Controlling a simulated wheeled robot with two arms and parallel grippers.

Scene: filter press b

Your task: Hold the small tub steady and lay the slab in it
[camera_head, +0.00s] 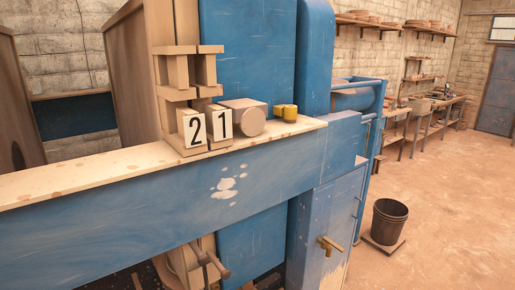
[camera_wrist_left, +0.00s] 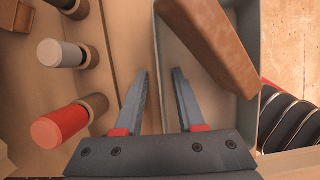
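No gripper shows in the head view, and I cannot make out the tub or the slab there. In the left wrist view, my left gripper (camera_wrist_left: 162,74) is open. Its two fingers stand on either side of the left wall of a grey-rimmed tub (camera_wrist_left: 157,45), with a gap between them and nothing gripped. A brown slab (camera_wrist_left: 212,45) lies at a slant over the tub's inside, its lower end near the right wall. I cannot tell whether it rests in the tub or is held above it. Its upper end is out of frame. My right gripper is not clearly seen.
Red and grey-white capped cylinders (camera_wrist_left: 60,126) stand left of the tub. Dark curved pieces with red edges (camera_wrist_left: 290,115) lie at its right. In the head view, blocks marked 2 and 1 (camera_head: 221,123) stand on a blue press's ledge; a dark bucket (camera_head: 385,220) is on the floor.

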